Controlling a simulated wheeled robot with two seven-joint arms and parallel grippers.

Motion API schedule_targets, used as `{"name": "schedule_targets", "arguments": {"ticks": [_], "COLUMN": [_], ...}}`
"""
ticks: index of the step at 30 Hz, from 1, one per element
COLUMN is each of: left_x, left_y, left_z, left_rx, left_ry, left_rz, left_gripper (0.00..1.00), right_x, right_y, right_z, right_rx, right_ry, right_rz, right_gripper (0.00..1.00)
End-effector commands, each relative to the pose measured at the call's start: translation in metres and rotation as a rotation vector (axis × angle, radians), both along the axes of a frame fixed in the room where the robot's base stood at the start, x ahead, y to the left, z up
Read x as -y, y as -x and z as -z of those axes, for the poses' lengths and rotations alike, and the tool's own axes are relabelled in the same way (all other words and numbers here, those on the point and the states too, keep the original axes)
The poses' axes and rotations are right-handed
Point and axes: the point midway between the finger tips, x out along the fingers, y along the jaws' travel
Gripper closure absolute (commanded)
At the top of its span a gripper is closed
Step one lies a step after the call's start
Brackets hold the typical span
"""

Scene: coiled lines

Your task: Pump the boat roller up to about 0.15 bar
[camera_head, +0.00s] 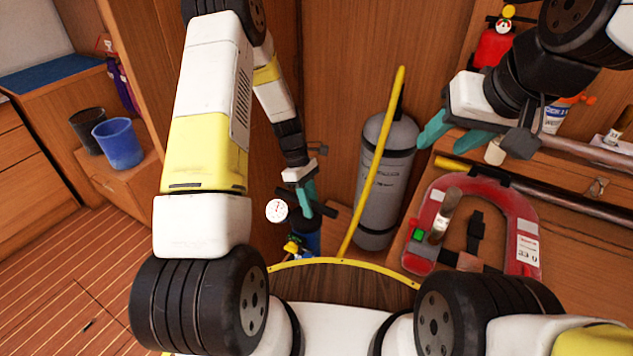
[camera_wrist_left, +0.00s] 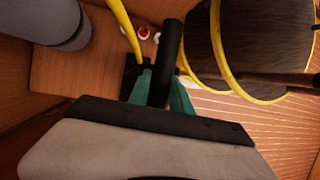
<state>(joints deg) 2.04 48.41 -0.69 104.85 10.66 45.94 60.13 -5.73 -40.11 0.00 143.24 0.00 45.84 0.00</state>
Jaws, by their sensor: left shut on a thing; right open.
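The pump stands low in the middle of the head view, with a blue body (camera_head: 306,238) and a dark crossbar handle (camera_head: 322,208). My left gripper (camera_head: 305,197) is shut on the handle; in the left wrist view its teal fingers (camera_wrist_left: 161,92) close around the black bar (camera_wrist_left: 170,50). A round white gauge (camera_head: 277,210) is beside the pump; its reading is too small to tell. A grey cylinder (camera_head: 378,200), possibly the boat roller, stands upright to the right. A yellow hose (camera_head: 373,165) passes in front of it. My right gripper (camera_head: 452,135) is open and empty at upper right.
A red horseshoe-shaped float (camera_head: 522,215) lies on the right bench, with a pole (camera_head: 560,188) behind it. A red extinguisher (camera_head: 491,48) is at the upper right wall. A blue bucket (camera_head: 119,145) and a black bucket (camera_head: 88,130) stand at left. The left floor is mostly clear.

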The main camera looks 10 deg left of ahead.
Motion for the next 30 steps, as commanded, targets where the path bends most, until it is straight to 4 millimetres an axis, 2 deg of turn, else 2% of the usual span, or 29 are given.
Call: {"name": "schedule_targets", "arguments": {"ticks": [1,2,5,17,27,30], "left_x": [-0.001,-0.001,0.000,-0.002,-0.017,-0.021], "left_y": [0.000,0.000,0.000,-0.003,-0.020,-0.023], "left_z": [0.003,0.003,0.003,-0.005,-0.054,-0.063], "left_rx": [0.001,0.001,0.000,0.003,0.005,0.003], "left_ry": [-0.002,-0.002,-0.002,-0.001,-0.002,-0.001], "left_rz": [-0.001,-0.001,-0.001,-0.001,-0.001,0.000], "left_gripper": [1.00,0.73,0.53,0.53,0.53,0.53], "right_x": [0.000,0.000,0.000,0.000,0.000,0.000], "right_y": [0.000,0.000,0.000,0.000,0.000,0.000], "right_z": [0.000,0.000,0.000,0.000,0.000,0.000], "right_rx": [0.000,0.000,0.000,0.000,0.000,0.000], "right_ry": [0.000,0.000,0.000,0.000,0.000,0.000], "right_rz": [0.000,0.000,0.000,0.000,0.000,0.000], "right_gripper": [0.53,0.53,0.53,0.53,0.53,0.53]}}
